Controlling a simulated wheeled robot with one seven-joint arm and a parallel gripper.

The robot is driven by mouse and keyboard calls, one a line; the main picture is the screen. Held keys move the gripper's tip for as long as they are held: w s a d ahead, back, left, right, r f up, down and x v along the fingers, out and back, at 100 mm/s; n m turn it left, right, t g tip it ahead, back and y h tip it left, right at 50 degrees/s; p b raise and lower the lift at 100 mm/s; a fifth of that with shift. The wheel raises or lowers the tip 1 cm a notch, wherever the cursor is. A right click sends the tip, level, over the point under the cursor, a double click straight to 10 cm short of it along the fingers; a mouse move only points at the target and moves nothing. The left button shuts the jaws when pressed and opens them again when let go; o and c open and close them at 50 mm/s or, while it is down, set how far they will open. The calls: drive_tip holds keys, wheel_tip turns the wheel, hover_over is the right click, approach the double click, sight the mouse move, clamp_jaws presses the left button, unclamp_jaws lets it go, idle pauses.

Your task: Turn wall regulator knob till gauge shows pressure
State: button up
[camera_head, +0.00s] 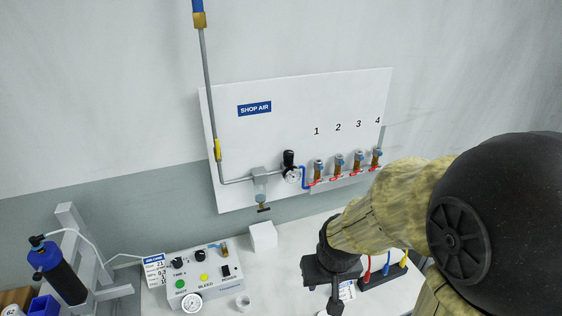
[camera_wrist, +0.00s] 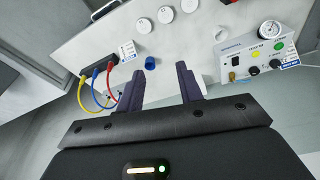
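The wall regulator has a black knob (camera_head: 288,157) on top and a small round white gauge (camera_head: 291,175) just below it, mounted on the white SHOP AIR panel (camera_head: 300,105). The gauge is too small to read. My gripper (camera_head: 333,290) is below and to the right of the regulator, over the white table, well apart from the knob. In the wrist view my gripper (camera_wrist: 160,82) has its two fingers spread with nothing held between them. The regulator is not in the wrist view, which looks down on the table.
A control box (camera_head: 204,277) with its own gauge (camera_head: 191,302) stands on the table. A white block (camera_head: 263,236) is behind it. Four numbered outlets with red handles (camera_head: 338,165) are right of the regulator. Colored hoses (camera_wrist: 100,82) and a blue cup-like piece (camera_wrist: 150,62) lie beyond my fingers.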

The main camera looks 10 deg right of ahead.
drive_tip(key=o, duration=0.3)
drive_tip(key=w+d+m+t+h+p, duration=0.1)
drive_tip(key=w+d+t+p, duration=0.25)
drive_tip(key=w, duration=0.55)
drive_tip(key=w+d+m+t+h+p, duration=0.1)
drive_tip(key=w+d+m+t+p, duration=0.1)
drive_tip(key=w+t, duration=0.5)
drive_tip(key=w+a+r+n+t+y+p, duration=0.1)
drive_tip(key=w+r, duration=0.1)
drive_tip(key=w+a+r+n+t+y+p, duration=0.1)
drive_tip(key=n+t+y, duration=0.1)
drive_tip(key=w+a+r+n+t+y+p, duration=0.1)
drive_tip(key=w+r, duration=0.1)
drive_tip(key=shift+w+a+r+n+t+y+p, duration=0.2)
drive_tip(key=shift+w+r+n+t+y+p, duration=0.15)
drive_tip(key=shift+n+y+p, duration=0.05)
